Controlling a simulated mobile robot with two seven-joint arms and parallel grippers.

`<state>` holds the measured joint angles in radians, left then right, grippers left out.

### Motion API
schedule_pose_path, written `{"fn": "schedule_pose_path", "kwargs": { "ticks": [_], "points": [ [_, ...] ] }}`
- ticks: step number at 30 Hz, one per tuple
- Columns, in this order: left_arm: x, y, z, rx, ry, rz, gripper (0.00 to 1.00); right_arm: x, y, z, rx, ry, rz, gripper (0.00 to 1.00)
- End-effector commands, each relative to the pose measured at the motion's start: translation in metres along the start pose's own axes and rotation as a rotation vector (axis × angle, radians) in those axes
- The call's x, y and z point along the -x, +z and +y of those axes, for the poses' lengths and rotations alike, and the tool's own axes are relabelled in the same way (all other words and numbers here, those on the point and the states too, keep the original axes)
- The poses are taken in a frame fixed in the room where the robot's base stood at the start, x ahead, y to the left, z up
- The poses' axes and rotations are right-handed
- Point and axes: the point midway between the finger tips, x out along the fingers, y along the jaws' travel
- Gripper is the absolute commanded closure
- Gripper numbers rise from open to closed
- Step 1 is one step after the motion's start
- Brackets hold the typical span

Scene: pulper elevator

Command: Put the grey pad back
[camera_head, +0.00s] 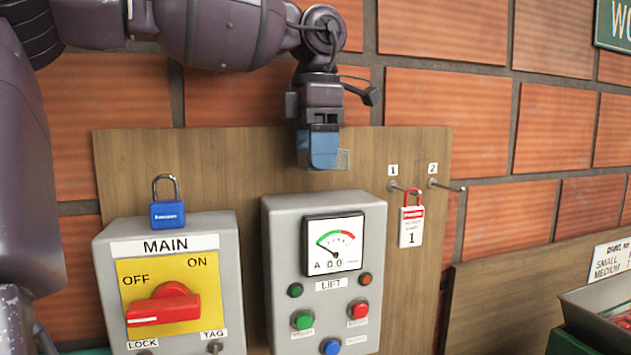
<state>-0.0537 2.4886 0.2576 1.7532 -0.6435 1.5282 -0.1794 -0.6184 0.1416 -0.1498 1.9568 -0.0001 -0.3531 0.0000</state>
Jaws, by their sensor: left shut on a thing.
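My left gripper (320,148) reaches down in front of the wooden board, above the LIFT box. Its blue fingertips are shut on the grey pad (343,159). Only a small part of the pad shows, at the right edge of the fingertips; the rest is hidden behind them. I cannot tell whether the pad touches the board. My right gripper is not in view.
The LIFT box (283,225) with a gauge and buttons is below the gripper. The MAIN switch box (222,265) stands left, a blue padlock (167,214) on top. A metal tray (590,318) is lower right.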

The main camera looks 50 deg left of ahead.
Motion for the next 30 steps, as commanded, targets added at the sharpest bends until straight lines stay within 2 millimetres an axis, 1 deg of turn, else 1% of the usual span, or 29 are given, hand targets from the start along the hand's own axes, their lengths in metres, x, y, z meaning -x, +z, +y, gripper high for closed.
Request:
{"fn": "schedule_pose_path", "kwargs": {
  "ticks": [4,9,12,25,26,30],
  "points": [
    [-0.011,0.000,0.000,-0.001,0.000,0.001,0.56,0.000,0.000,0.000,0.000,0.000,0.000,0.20],
    [-0.034,0.000,0.000,0.000,-0.002,0.002,0.56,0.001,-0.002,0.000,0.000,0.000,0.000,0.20],
    [-0.043,0.000,0.000,0.000,-0.001,0.002,0.56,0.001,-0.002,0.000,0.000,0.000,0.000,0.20],
    [-0.048,0.000,0.000,0.000,0.000,0.000,0.56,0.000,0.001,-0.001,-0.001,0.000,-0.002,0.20],
    [-0.048,0.000,0.000,0.000,0.000,-0.001,0.34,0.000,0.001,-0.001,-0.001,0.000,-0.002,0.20],
    [-0.048,0.000,0.000,0.000,0.000,-0.001,0.12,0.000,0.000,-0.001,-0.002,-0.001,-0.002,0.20]
  ]
}}
